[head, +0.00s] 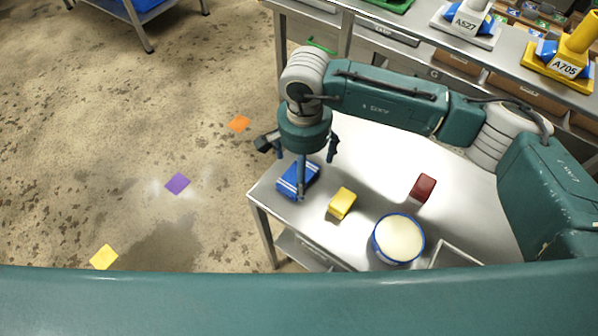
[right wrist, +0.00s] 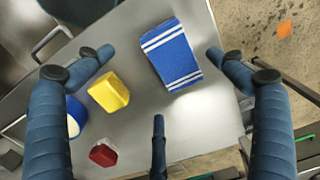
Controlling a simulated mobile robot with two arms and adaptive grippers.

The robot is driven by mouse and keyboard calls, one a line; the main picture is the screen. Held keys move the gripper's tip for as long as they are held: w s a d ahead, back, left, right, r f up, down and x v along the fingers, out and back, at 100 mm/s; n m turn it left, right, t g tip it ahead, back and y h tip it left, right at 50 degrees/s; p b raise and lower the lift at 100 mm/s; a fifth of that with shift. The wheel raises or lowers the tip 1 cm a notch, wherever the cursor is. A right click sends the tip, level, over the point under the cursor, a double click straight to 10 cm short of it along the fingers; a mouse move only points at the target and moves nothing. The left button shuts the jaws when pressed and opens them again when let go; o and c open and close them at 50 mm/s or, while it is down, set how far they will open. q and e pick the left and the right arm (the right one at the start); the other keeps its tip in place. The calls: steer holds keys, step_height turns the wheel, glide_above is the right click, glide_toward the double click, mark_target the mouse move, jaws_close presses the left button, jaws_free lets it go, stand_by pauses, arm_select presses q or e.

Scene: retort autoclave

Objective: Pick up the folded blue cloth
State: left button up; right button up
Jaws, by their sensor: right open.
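The folded blue cloth (head: 288,182) with white stripes lies flat on the near-left corner of the metal table (head: 352,138). It also shows in the right wrist view (right wrist: 173,57), at the upper middle. My right gripper (head: 303,165) is above the cloth with its fingers spread and nothing between them. In the right wrist view, the fingers of my right gripper (right wrist: 160,85) are wide apart, with the cloth between the two upper ones. One finger hides a strip of the cloth in the head view. My left gripper is not in view.
Right of the cloth are a yellow block (head: 342,203), a dark red block (head: 423,188) and a blue-rimmed bowl (head: 398,239) with pale contents. A shelf bench with labelled items, including a yellow one (head: 567,67), stands behind. Floor left of the table is open, with coloured squares (head: 178,183).

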steer(key=shift+f, duration=0.4)
steer(key=shift+w+f, duration=0.15)
steer(key=shift+f, duration=0.1)
steer(key=f+p, duration=0.2)
steer(key=f, duration=0.2)
steer(key=shift+w+a+f+p, duration=0.2)
steer(key=shift+w+p, duration=0.1)
steer(key=shift+p, duration=0.1)
steer(key=shift+f, duration=0.25)
steer(key=shift+w+d+f, duration=0.1)
steer(key=shift+c, duration=1)
steer(key=c, duration=0.9)
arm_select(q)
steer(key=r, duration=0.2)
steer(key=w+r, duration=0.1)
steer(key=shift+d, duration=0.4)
arm_select(e)
steer(key=shift+c, duration=0.2)
